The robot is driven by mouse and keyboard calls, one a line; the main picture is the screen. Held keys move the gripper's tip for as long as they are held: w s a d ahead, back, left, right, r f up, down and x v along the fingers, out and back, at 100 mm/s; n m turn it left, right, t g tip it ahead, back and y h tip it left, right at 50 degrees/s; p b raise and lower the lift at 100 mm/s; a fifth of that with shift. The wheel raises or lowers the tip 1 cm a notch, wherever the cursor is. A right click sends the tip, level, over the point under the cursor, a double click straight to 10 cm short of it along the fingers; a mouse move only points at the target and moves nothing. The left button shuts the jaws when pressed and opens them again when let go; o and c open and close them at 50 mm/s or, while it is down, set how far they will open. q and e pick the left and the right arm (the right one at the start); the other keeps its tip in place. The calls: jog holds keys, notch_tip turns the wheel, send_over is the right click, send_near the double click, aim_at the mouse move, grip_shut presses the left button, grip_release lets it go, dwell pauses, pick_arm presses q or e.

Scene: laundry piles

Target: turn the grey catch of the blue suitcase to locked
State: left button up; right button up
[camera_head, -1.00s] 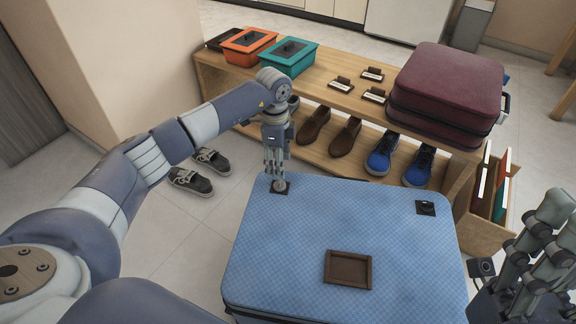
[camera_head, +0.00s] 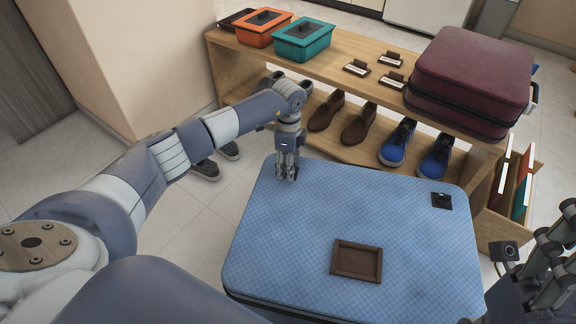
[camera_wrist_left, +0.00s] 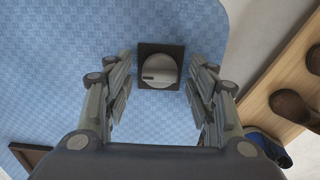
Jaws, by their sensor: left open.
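The blue suitcase (camera_head: 300,225) lies flat in front of me. Its grey catch (camera_wrist_left: 159,70) is a round knob on a dark square plate, with a small dark mark toward its left side in the left wrist view. My left gripper (camera_head: 287,176) points down over the far left corner of the suitcase and hides the catch in the head view. In the left wrist view, my left gripper (camera_wrist_left: 160,88) is open, with a finger on each side of the knob and visible gaps. My right gripper (camera_head: 550,265) is at the right edge; its fingertips are unclear.
A second, dark catch (camera_head: 441,200) sits at the far right corner of the suitcase, and a brown tray (camera_head: 340,274) lies on top. Behind stands a wooden bench (camera_head: 345,92) with boxes, a maroon suitcase (camera_head: 470,75) and shoes below.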

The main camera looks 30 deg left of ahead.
pick_arm(q)
jog(key=shift+c, duration=0.6)
jog(key=c, duration=1)
jog(key=shift+o, duration=0.2)
